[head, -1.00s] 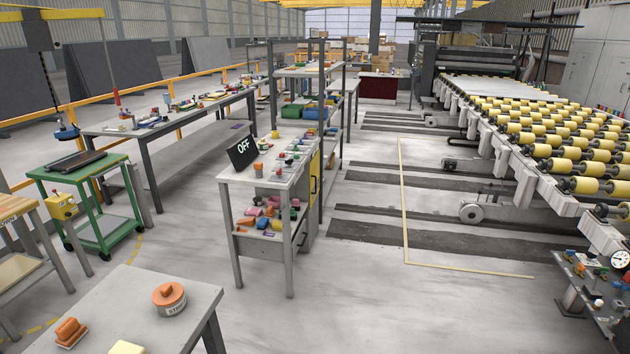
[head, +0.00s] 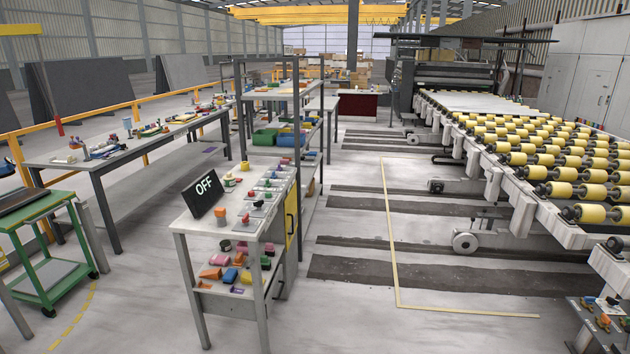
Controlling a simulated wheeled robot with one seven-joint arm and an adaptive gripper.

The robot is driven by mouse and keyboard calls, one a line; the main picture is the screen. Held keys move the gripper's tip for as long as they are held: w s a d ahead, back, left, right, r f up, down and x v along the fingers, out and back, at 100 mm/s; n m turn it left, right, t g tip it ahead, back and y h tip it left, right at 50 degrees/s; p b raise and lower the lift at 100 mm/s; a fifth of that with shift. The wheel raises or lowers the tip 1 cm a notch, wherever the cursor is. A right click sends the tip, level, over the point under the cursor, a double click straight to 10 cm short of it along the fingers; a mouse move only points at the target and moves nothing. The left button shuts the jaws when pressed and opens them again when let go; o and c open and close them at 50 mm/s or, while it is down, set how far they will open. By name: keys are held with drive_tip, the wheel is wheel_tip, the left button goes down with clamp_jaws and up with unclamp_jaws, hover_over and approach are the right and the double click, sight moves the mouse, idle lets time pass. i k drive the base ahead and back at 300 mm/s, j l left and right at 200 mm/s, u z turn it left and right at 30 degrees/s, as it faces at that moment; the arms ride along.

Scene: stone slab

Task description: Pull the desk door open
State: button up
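A grey desk (head: 182,226) stands left of centre in the head view, with a black OFF sign (head: 203,193) and several small coloured objects on its top. Its lower shelf (head: 222,300) holds several coloured blocks. A yellow panel (head: 291,219) with a dark mark, which looks like the desk door, is on the desk's right side toward the far end. I see it at a steep angle and cannot tell whether it is fully shut. My gripper is not in view.
A green cart (head: 45,280) stands at the left. A long workbench (head: 75,166) and a tall shelf rack (head: 318,110) stand behind. A roller conveyor (head: 480,155) runs along the right. The floor (head: 350,280) right of the desk is clear, with dark strips and a yellow line.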

sight(290, 200)
drive_tip(key=i, duration=2.15)
drive_tip(key=i+u, duration=0.1)
drive_tip(key=i, duration=0.55)
drive_tip(key=i+l, duration=0.15)
drive_tip(key=i, duration=0.55)
drive_tip(key=i+u, duration=0.15)
drive_tip(key=i, duration=0.5)
drive_tip(key=i+l+u, duration=0.25)
drive_tip(key=k+j, duration=0.05)
drive_tip(key=j, duration=0.05)
